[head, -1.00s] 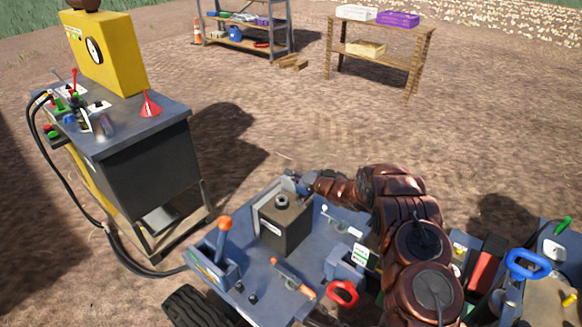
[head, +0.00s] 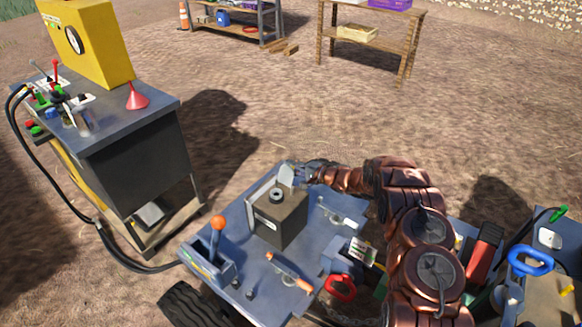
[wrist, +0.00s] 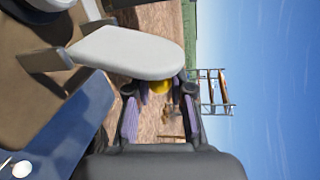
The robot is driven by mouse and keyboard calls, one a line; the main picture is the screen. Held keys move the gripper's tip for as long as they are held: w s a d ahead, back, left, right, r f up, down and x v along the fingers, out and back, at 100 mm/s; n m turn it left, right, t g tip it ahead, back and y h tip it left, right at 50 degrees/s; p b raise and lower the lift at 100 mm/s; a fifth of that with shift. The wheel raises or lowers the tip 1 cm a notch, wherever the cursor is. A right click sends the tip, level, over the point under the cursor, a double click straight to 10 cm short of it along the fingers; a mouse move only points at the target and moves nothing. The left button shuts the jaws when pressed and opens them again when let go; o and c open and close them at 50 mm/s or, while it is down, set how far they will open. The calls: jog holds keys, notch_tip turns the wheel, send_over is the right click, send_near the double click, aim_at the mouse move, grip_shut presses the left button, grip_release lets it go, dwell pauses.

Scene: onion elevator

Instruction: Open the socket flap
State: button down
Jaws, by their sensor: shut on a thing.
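The socket flap is a pale, rounded plate (wrist: 125,52) in the wrist view, tilted up from a brown box on a narrow hinge bracket. In the head view the flap (head: 287,176) stands at the far edge of the brown box (head: 280,222), which has a dark round socket (head: 277,195) on top. My gripper (head: 299,174) is at the flap, behind the box. In the wrist view its purple-padded fingers (wrist: 160,95) reach the flap's rounded end and are shut on it. The exact contact is partly hidden by the flap.
The box sits on a blue deck (head: 228,215) with an orange-knobbed lever (head: 218,235), an orange handle (head: 289,272) and a red ring (head: 341,288). A dark cabinet (head: 135,165) with a yellow housing stands left. Shelves (head: 370,35) stand far back across open dirt.

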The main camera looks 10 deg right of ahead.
jog(key=shift+d+f, duration=0.1)
jog(key=shift+d, duration=0.3)
jog(key=c, duration=1.5)
grip_release()
jog(key=shift+o, duration=1)
jog(key=shift+s, duration=0.1)
jog(key=o, duration=0.3)
jog(key=shift+a, duration=0.3)
jog(key=v, duration=1.2)
